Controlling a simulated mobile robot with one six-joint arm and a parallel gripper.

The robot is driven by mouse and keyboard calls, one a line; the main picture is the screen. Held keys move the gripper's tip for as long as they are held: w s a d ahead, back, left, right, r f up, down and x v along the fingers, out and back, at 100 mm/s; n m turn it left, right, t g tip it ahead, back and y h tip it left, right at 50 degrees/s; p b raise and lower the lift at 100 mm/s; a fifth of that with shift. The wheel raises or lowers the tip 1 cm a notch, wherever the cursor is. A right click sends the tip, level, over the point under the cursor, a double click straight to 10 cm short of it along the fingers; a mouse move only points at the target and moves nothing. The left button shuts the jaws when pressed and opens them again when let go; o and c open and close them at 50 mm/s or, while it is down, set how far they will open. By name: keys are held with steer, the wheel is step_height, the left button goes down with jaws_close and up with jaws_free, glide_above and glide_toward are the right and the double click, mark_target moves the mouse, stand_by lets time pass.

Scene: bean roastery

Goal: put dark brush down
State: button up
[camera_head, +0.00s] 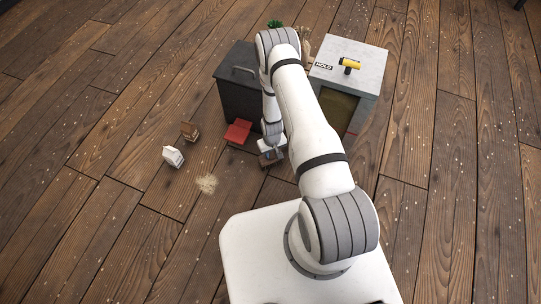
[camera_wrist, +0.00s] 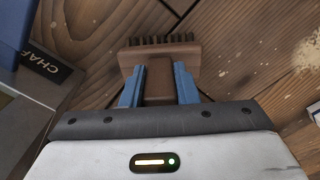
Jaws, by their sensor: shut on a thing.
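A dark brown brush (camera_wrist: 160,60) with a row of dark bristles is between the two blue fingers of my gripper (camera_wrist: 159,84) in the wrist view. The fingers are shut on its block-shaped handle. Wooden floor shows just beyond the bristles; I cannot tell whether the brush touches it. In the head view my gripper (camera_head: 272,150) is low, in front of the dark cabinet, and the brush (camera_head: 268,160) shows only in part beneath it.
A dark cabinet (camera_head: 237,100) and a grey box labelled HOLD (camera_head: 362,62), with a yellow-handled tool (camera_head: 350,64) on top, stand behind. A red object (camera_head: 238,132) lies close left. A white carton (camera_head: 173,156), a small brown block (camera_head: 189,131) and a pale scatter (camera_head: 207,184) lie on open floor.

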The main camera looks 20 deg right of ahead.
steer(key=shift+f, duration=0.55)
steer(key=shift+f, duration=0.2)
steer(key=o, duration=0.9)
steer(key=shift+r, duration=0.1)
